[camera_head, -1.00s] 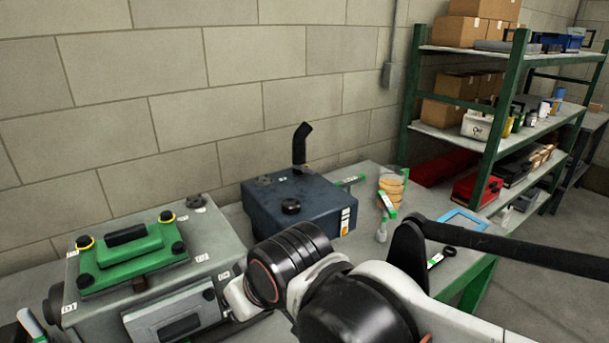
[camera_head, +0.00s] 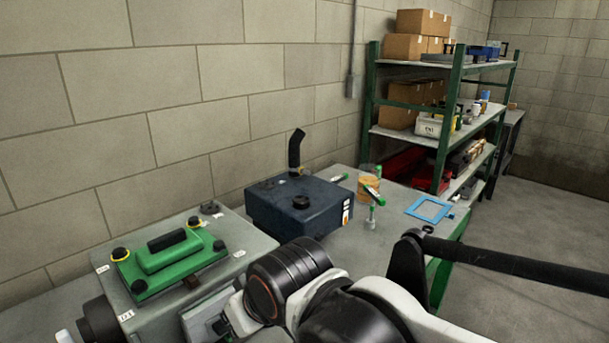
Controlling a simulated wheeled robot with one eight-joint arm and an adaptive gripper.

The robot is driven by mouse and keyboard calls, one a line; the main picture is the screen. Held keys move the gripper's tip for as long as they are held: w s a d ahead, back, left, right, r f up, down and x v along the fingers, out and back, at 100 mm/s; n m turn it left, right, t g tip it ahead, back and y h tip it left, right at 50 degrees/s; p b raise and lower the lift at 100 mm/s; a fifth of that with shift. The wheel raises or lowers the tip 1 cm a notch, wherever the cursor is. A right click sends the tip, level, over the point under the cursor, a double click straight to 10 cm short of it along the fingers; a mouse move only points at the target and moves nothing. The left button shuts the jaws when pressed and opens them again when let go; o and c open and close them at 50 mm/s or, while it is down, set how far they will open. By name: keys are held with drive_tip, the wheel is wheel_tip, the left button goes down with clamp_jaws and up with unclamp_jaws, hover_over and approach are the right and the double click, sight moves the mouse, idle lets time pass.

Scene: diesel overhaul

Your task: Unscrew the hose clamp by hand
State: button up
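A short black bent hose (camera_head: 295,152) stands upright at the back of a dark blue box-shaped tank (camera_head: 290,222). A small yellowish fitting or band (camera_head: 297,171) shows at the foot of the hose. It is too small to tell whether it is the hose clamp, and no screw can be made out. My arm crosses the lower middle of the view in front of the tank, and I cannot make out my gripper or its fingers.
A grey engine block with a green cover (camera_head: 172,262) stands at left. Right of the tank are an orange-brown stack (camera_head: 369,187), green-tipped items (camera_head: 374,196) and a blue frame (camera_head: 429,209) on the grey bench. A green shelf rack (camera_head: 447,130) stands beyond; floor is clear at right.

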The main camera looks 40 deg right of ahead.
drive_tip(key=w+d+r+g+h+p, duration=0.1)
drive_tip(key=w+d+r+h+p, duration=0.15)
drive_tip(key=w+d+r, duration=0.4)
drive_tip(key=w+d+r+g+h+p, duration=0.15)
drive_tip(key=w+d+r+p, duration=0.25)
drive_tip(key=w+d, duration=0.4)
drive_tip(key=n+g+h+p, duration=0.1)
drive_tip(key=g+h+p, duration=0.3)
drive_tip(key=h+p, duration=0.35)
approach(303, 171)
drive_tip(key=shift+t, duration=0.25)
drive_tip(key=x, duration=1)
drive_tip(key=shift+d+f, duration=0.25)
drive_tip(key=shift+d, duration=0.05)
drive_tip(key=shift+s, duration=0.1)
clamp_jaws()
